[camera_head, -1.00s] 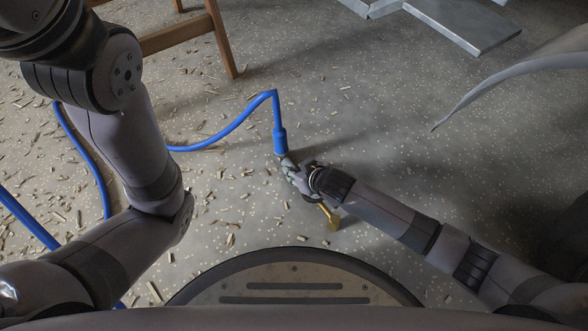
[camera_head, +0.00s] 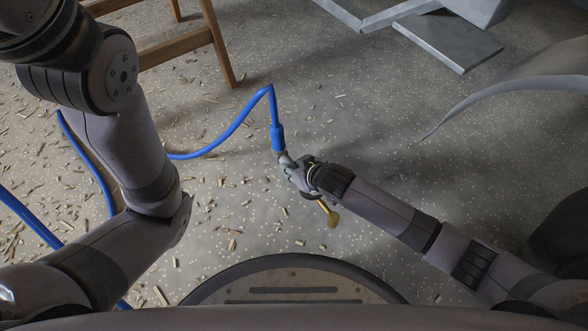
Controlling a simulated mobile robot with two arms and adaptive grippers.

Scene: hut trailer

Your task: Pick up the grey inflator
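My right gripper (camera_head: 296,173) is near the middle of the head view, its arm coming in from the lower right. It appears shut around the body of the inflator (camera_head: 286,159), most of which the gripper hides. A blue hose (camera_head: 240,121) ends in a thick blue sleeve (camera_head: 277,138) that joins the inflator's upper end. A brass-coloured end piece (camera_head: 332,217) sticks out below the gripper. The inflator's height above the floor is hard to tell. My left arm crosses the left side; its gripper is out of view.
A wooden frame with legs (camera_head: 219,46) stands at the upper left. Grey metal pieces (camera_head: 450,42) lie at the upper right, with a curved grey sheet (camera_head: 510,88) below them. Wood chips litter the concrete floor (camera_head: 370,130) on the left; the middle right is clearer.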

